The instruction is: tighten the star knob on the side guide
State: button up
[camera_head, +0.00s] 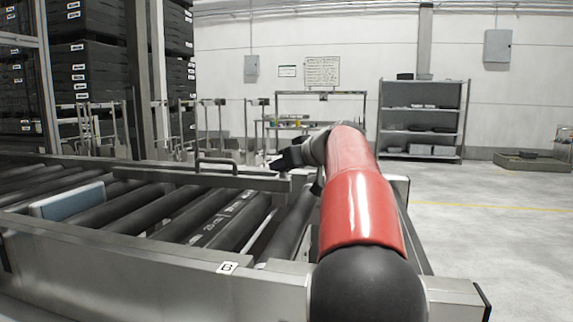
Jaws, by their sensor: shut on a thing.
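The side guide (200,177) is a long grey metal rail with a raised handle (217,162), lying over the rollers along the far side of the conveyor. My gripper (283,161) is dark and small in this view, at the right end of the side guide. It is shut on the star knob there. The knob itself cannot be told apart from the dark fingers. My red arm comes in from the lower right and covers part of the area behind the gripper.
The conveyor's near metal frame (130,265), with a "B" label, crosses the foreground. A blue-grey block (68,201) sits among the black rollers at left. Shelves (425,118) stand far back; the floor at right is open.

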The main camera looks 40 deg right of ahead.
jog(key=shift+a+m+h+b, duration=0.25)
jog(key=shift+m+h+b, duration=0.05)
jog(key=shift+m+h, duration=0.75)
jog(key=m+h, duration=0.2)
jog(key=m+g+h, duration=0.1)
jog(key=h, duration=0.1)
jog(key=shift+w+a, duration=0.15)
jog(key=shift+a, duration=0.1)
jog(key=m+g+h, duration=0.1)
jog(key=m+h+b, duration=0.1)
jog(key=shift+w+a+f+m+g+h, duration=0.1)
jog(key=shift+f+m+g+h, duration=0.05)
jog(key=shift+m+g+h, duration=0.25)
jog(key=shift+m+g+h+b, duration=0.65)
jog(key=shift+m+g+b, duration=0.1)
jog(key=shift+m, duration=0.1)
jog(key=shift+m+g, duration=0.25)
jog(key=shift+m, duration=0.05)
jog(key=o, duration=1)
jog(key=shift+c, duration=0.2)
